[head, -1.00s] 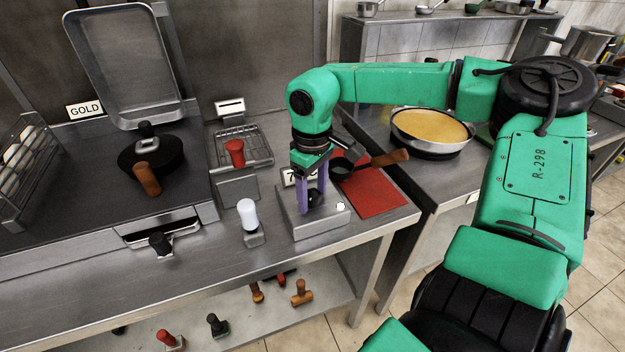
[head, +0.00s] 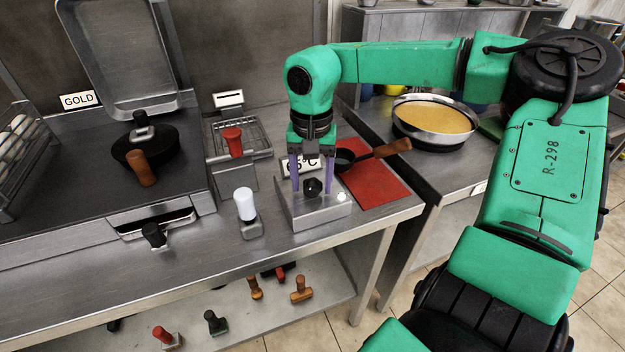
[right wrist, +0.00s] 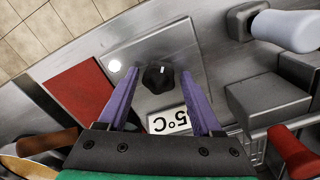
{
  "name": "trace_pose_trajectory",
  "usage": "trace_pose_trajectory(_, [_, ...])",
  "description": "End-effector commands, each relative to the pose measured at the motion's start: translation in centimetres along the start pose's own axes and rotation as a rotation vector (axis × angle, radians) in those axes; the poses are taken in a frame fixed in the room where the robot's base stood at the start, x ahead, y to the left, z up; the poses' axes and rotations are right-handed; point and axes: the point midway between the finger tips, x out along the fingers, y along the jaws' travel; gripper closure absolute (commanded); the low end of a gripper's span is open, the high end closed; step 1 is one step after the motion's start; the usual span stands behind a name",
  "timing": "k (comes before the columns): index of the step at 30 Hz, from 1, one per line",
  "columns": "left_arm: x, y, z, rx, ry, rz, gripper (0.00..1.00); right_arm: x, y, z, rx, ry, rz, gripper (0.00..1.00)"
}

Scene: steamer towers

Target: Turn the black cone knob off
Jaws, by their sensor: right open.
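The black cone knob (head: 313,187) sits on the sloped face of a grey metal control box (head: 318,212). In the right wrist view the knob (right wrist: 158,79) shows a white mark on it. My right gripper (head: 312,190) is open, with its two purple fingers on either side of the knob. In the right wrist view the fingers (right wrist: 160,95) stand apart, with clear gaps to the knob. A temperature sign ending in 5°C (right wrist: 168,120) is partly hidden behind the gripper. A round white light (head: 342,197) is on the box. My left gripper is not in view.
A white-handled lever (head: 246,205) and a red-handled one (head: 233,142) stand left of the box.

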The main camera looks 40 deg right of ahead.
Motion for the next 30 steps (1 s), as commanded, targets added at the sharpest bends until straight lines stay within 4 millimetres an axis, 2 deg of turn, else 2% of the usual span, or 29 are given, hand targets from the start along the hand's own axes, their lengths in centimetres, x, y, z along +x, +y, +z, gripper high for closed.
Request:
trace_pose_trajectory(8, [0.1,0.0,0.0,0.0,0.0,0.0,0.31,0.0,0.0,0.0,0.036,0.0,0.0,0.33])
trace_pose_trajectory(15, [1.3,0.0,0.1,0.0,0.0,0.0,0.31,0.2,0.0,-0.1,0.48,0.001,0.0,0.33])
trace_pose_trajectory(18, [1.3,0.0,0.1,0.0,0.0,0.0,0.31,0.0,0.0,0.0,0.544,-0.001,0.0,0.33])
trace_pose_trajectory(25, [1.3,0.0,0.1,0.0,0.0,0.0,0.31,0.0,0.0,0.0,0.569,0.0,0.0,0.33])
trace_pose_trajectory(30, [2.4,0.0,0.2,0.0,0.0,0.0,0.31,0.2,0.1,-0.1,0.901,0.002,0.0,0.33])
